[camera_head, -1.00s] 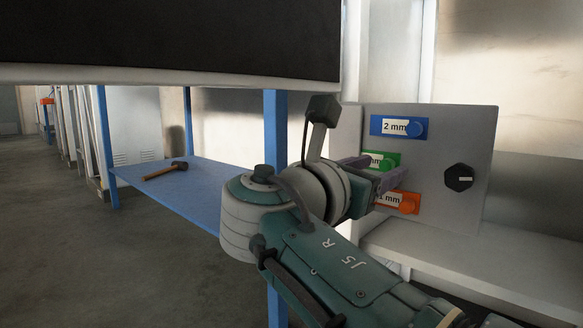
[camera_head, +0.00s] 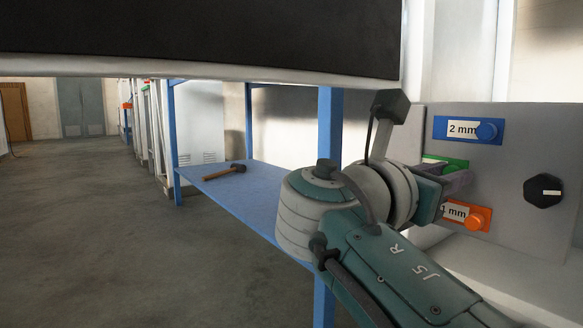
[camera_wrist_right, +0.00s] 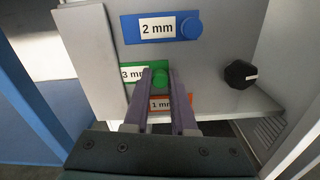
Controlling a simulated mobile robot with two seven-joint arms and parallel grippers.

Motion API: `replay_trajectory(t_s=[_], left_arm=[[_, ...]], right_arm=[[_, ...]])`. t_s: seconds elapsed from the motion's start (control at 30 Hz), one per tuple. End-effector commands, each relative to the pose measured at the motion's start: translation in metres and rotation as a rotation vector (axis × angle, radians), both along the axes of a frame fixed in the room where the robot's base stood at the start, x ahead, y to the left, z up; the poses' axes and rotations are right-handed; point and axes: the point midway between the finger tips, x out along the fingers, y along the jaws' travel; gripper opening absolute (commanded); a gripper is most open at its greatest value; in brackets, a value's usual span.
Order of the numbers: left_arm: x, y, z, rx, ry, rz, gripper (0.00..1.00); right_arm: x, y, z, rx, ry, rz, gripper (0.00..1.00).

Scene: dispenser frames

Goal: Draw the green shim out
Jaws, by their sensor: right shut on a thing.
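The green shim (camera_wrist_right: 127,77) carries a label reading 3 mm and a round green knob. It sits in the grey dispenser panel (camera_wrist_right: 100,50), between the blue and orange shims. My right gripper (camera_wrist_right: 160,84) is shut on the green shim's knob, with one purple finger on each side. In the head view, the right gripper (camera_head: 455,182) reaches the panel from the left and covers most of the green shim (camera_head: 452,162). Whether the shim has shifted in its slot cannot be told. My left gripper is not in view.
The blue 2 mm shim (camera_head: 468,130) is above and the orange 1 mm shim (camera_head: 467,215) just below. A black dial (camera_head: 543,192) is at the panel's right. A blue shelf (camera_head: 245,199) with a hammer (camera_head: 224,172) stands left. The floor farther left is clear.

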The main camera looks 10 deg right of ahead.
Motion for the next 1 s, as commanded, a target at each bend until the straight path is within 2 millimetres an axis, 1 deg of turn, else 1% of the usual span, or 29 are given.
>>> replay_trajectory(t_s=[0.03,0.13,1.0], left_arm=[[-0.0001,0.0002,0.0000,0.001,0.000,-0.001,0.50],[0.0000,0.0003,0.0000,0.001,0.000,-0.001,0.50],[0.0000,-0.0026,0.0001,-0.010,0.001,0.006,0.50]], right_arm=[[0.0000,-0.0001,-0.0001,0.000,0.000,0.000,0.11],[0.0000,-0.0002,-0.0002,0.000,0.000,0.000,0.00],[-0.0001,-0.0003,-0.0007,0.001,0.001,0.000,0.00]])
